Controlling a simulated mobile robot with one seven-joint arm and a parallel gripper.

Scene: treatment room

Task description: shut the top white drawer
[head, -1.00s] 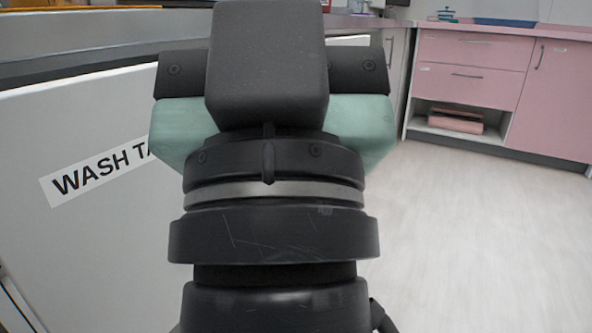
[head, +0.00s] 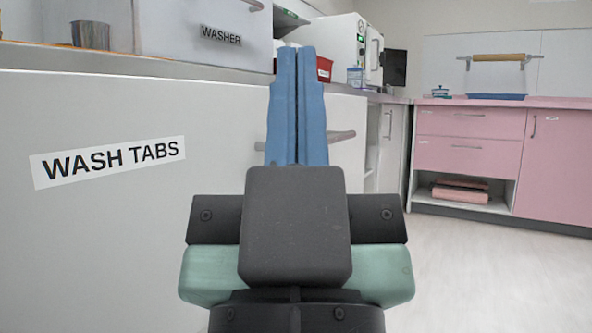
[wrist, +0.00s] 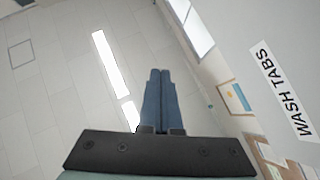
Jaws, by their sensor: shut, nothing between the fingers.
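A large white front with a "WASH TABS" label (head: 108,160) fills the left of the head view. I take it for the top white drawer (head: 80,240), but I cannot tell how far out it stands. A grey bar handle (head: 341,136) shows partly behind my fingers. The labelled front also shows at the right in the wrist view (wrist: 275,60). My gripper (head: 297,52) is shut and empty, its blue fingers pointing up in front of the handle. I see no clear contact. Its fingers also show in the wrist view (wrist: 160,75).
A washer (head: 221,37) and a metal cup (head: 90,35) stand above the white front. A red container (head: 324,69) is on the counter behind. Pink cabinets (head: 468,158) stand at the back right. The floor (head: 480,260) at the right is clear.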

